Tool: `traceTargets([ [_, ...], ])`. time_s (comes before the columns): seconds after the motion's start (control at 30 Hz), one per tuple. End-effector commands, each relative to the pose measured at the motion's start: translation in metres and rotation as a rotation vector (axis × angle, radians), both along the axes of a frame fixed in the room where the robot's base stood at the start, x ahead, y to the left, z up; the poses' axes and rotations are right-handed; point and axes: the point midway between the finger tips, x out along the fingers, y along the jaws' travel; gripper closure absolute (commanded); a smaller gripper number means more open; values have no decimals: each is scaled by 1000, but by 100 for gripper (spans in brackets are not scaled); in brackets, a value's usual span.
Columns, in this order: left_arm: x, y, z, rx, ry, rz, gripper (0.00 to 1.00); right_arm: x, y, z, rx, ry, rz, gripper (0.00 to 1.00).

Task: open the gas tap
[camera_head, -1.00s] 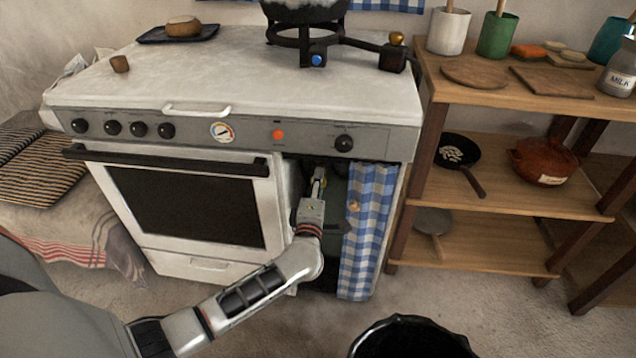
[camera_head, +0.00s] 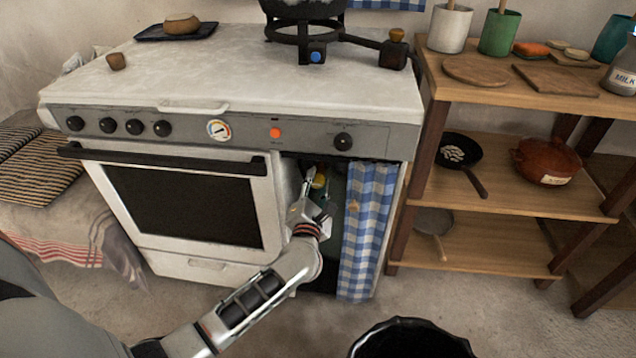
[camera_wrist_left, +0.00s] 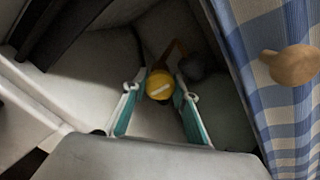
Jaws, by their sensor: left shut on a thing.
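The gas tap is a round yellow knob (camera_wrist_left: 159,86) with a pale slanted mark, in the dim compartment at the stove's right. It also shows in the head view (camera_head: 319,181). It sits on top of a grey-green gas cylinder (camera_wrist_left: 222,122), partly hidden by my gripper and the curtain. My left gripper (camera_wrist_left: 160,90) reaches into the compartment with its two teal-padded fingers on either side of the knob, shut on it. In the head view the left gripper (camera_head: 317,184) is tilted. My right gripper is not in view.
A blue checked curtain (camera_head: 367,232) with a wooden knob (camera_wrist_left: 290,66) hangs close at the right of my left gripper. The white stove (camera_head: 190,262) bounds the left side. A black bin (camera_head: 415,340) stands on the floor in front. A wooden shelf (camera_head: 500,198) stands to the right.

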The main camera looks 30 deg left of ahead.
Motion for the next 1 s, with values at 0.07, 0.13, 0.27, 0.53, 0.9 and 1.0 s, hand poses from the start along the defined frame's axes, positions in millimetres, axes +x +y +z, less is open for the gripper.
traceTargets([
  [0.07,0,-1,-2,-20,-8,-1,94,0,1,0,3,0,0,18],
  [0.13,0,-1,-1,-33,-14,-1,94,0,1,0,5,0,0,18],
  [0.27,0,-1,-1,-47,-21,-1,94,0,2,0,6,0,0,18],
  [0.53,0,-1,0,-52,-24,-1,94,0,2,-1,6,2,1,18],
  [0.9,0,0,0,-50,-23,-1,55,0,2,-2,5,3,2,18],
  [1.0,0,0,0,-50,-23,-1,55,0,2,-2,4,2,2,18],
])
